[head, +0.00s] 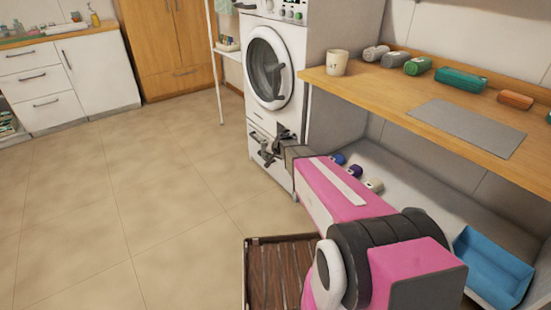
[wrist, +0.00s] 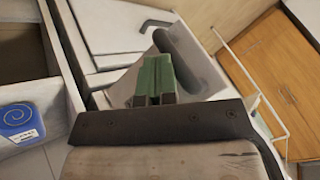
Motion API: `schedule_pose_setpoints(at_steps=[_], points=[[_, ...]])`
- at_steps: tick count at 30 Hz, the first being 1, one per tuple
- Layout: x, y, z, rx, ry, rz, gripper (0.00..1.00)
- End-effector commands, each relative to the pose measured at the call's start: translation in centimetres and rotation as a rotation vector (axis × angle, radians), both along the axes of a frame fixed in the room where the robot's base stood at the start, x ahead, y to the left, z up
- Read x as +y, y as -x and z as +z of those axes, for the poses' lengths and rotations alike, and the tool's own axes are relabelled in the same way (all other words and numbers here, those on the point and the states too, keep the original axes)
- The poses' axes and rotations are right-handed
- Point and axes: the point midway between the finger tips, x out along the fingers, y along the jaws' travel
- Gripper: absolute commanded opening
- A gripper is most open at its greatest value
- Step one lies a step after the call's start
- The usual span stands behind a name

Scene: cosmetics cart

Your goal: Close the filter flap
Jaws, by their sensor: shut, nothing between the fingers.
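A white washing machine (head: 275,70) with a round glass door stands in the upper middle of the head view. Its filter flap is low on the front, around my gripper (head: 268,150), which hides much of that area. How far the flap stands open is hard to tell. My gripper is shut and empty, close to the lower front of the machine. In the wrist view its green fingertips (wrist: 153,78) are together, in front of a tilted grey panel (wrist: 200,70) and white machine surfaces. Whether they touch the panel is unclear.
A wooden counter (head: 330,78) with a mug (head: 338,62), rolled towels and a grey mat runs along the right. Below it are small rolls and a blue bin (head: 490,268). A brown slatted crate (head: 250,275) stands in front. The tiled floor at left is clear.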

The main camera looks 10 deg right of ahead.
Motion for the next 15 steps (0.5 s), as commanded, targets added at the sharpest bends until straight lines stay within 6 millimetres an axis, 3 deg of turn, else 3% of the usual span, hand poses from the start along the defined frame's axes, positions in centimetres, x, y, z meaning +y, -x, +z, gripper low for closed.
schedule_pose_setpoints(at_steps=[15], points=[[2.3,-4.7,-0.1,0.003,-0.001,0.004,0.00]])
